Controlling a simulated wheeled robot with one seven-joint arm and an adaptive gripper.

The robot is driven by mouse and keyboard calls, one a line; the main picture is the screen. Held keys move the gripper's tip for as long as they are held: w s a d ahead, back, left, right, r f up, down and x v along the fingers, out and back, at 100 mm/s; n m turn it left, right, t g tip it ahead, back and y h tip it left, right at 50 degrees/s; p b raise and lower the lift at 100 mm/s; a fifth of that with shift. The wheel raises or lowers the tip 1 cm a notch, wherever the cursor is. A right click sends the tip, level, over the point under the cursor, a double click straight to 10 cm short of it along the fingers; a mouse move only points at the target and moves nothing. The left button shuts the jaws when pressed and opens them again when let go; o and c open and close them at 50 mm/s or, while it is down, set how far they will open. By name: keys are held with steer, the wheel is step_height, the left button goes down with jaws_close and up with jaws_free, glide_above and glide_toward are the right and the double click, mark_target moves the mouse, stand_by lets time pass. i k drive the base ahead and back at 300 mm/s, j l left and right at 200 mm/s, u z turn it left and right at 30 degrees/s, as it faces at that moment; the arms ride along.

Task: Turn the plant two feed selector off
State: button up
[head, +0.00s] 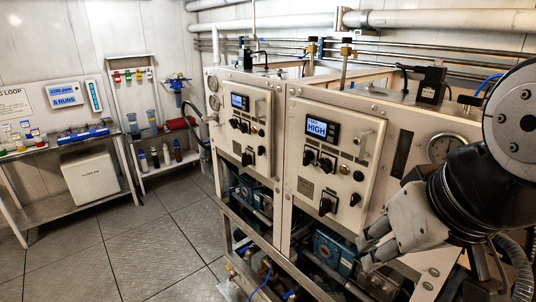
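Two pale control panels stand side by side on a metal cabinet. The nearer right panel (333,150) has a lit display (319,127) reading HIGH. Below the display are two black rotary knobs, a left one (309,157) and a right one (326,164). A larger black knob (325,205) sits at the panel's bottom. The labels are too small to read, so I cannot tell which knob is the feed selector or its setting. My gripper (368,250) is at the right, its fingers apart with nothing between them. It is beside the right panel's lower right, touching no knob.
The left panel (247,130) has its own display and knobs. A round gauge (444,148) is partly behind my arm. Blue pumps (335,250) sit below. The floor (150,245) at left is clear.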

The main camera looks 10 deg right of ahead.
mark_target(308, 155)
steer(key=j+u, duration=0.2)
steer(key=j, duration=0.6)
steer(key=i+j+u, duration=0.1)
steer(key=i+j, duration=0.2)
steer(key=j, duration=0.2)
steer(key=u, duration=0.05)
